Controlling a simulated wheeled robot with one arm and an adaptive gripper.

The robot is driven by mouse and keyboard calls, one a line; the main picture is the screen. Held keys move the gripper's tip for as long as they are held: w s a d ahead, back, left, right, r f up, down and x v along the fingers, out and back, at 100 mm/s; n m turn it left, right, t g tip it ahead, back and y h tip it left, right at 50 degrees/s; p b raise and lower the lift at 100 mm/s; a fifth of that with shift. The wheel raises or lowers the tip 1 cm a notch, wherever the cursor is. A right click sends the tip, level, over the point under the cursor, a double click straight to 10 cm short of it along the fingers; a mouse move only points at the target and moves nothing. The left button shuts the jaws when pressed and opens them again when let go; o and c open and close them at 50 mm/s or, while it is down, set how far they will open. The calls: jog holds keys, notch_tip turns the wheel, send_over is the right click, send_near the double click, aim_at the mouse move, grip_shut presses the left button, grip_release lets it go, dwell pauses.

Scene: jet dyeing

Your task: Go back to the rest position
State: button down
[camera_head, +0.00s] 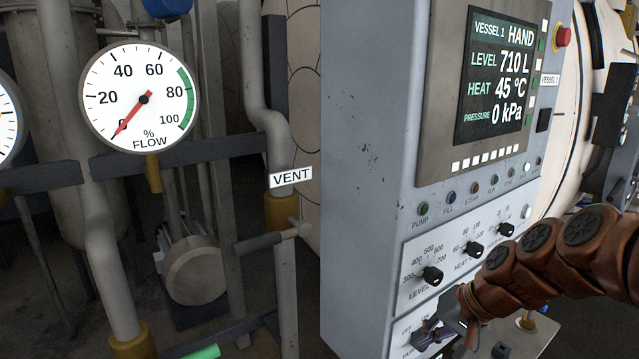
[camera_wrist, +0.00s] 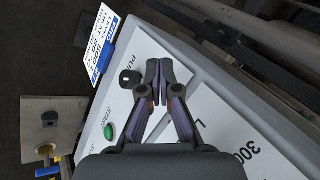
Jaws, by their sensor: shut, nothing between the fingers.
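My gripper (camera_head: 432,338) is at the lower right of the head view, in front of the lower part of the grey control cabinet (camera_head: 365,150). Its fingers are shut and empty. In the wrist view my gripper (camera_wrist: 158,72) has its fingertips together over the light panel face, beside a black knob (camera_wrist: 130,79) near a partly hidden label. I cannot tell whether the tips touch the knob. A green start button (camera_wrist: 109,131) lies to the left of the fingers. My brown arm reaches in from the right edge of the head view.
The cabinet carries a screen (camera_head: 497,80) reading HAND, 710 L, 45 °C, 0 kPa. Below are several small buttons and the level knob (camera_head: 432,275). A red button (camera_head: 562,36) is at the upper right. A flow gauge (camera_head: 140,97) and vent pipe (camera_head: 262,80) stand left.

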jog(key=s+f+n+g+h+p, duration=0.2)
jog(key=s+g+h, duration=0.3)
jog(key=s, duration=2.1)
jog(key=shift+s+a+n+h, duration=0.2)
jog(key=shift+a+n+h, duration=0.15)
jog(key=shift+n, duration=0.55)
